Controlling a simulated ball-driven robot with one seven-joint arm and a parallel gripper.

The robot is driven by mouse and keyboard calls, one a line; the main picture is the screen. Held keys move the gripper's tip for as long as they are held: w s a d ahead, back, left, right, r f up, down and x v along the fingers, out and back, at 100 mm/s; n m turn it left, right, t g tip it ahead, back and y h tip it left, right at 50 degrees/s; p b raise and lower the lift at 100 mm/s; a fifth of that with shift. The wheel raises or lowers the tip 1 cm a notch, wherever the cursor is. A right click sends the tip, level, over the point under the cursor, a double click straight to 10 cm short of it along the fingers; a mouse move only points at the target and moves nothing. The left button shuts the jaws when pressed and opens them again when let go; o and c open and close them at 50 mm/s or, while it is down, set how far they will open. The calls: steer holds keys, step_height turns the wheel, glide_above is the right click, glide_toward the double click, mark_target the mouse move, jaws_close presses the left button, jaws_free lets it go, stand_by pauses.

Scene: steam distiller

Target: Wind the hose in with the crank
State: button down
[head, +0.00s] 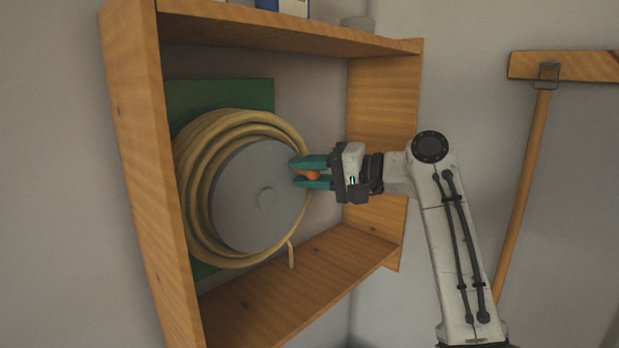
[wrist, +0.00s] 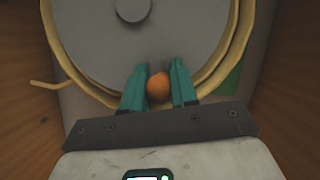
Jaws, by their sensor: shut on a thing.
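The hose reel (head: 250,205) is a grey disc with a round hub, mounted on a green backboard (head: 215,97) inside a wooden shelf box. The tan hose (head: 193,200) lies in several coils around it, and a short free end (head: 291,255) hangs at the lower right. The orange crank knob (head: 308,174) is at the right side of the disc. My gripper (head: 311,173) has its teal fingers shut on this knob. In the wrist view the knob (wrist: 158,87) sits between the two fingers (wrist: 159,88), near the disc's edge. The rest of the crank is hidden.
The wooden shelf box (head: 137,130) surrounds the reel with side walls, a top board and a bottom board (head: 330,262). Some items, including a grey round one (head: 357,23), stand on top. A wooden-handled tool (head: 525,180) hangs from a rail at the right.

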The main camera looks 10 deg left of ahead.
steer(key=r+n, duration=0.1)
steer(key=r+n+h+p, duration=0.1)
steer(key=s+a+n, duration=0.1)
steer(key=shift+s+r, duration=0.1)
steer(key=shift+r, duration=0.3)
steer(key=shift+s+a+r+n+t+h+p, duration=0.5)
steer(key=shift+s+r+n+t+h, duration=0.25)
steer(key=shift+n, duration=0.25)
steer(key=shift+s+a+r+n+t+h, duration=0.3)
steer(key=shift+s+a+n+h, duration=0.4)
steer(key=shift+n, duration=0.5)
steer(key=shift+s+a+r+n+t+h, duration=0.15)
steer(key=shift+s+a+n+t+h, duration=0.4)
steer(key=shift+s+n, duration=0.45)
steer(key=shift+a, duration=0.15)
steer(key=c, duration=1)
jaws_free()
steer(key=shift+o, duration=0.2)
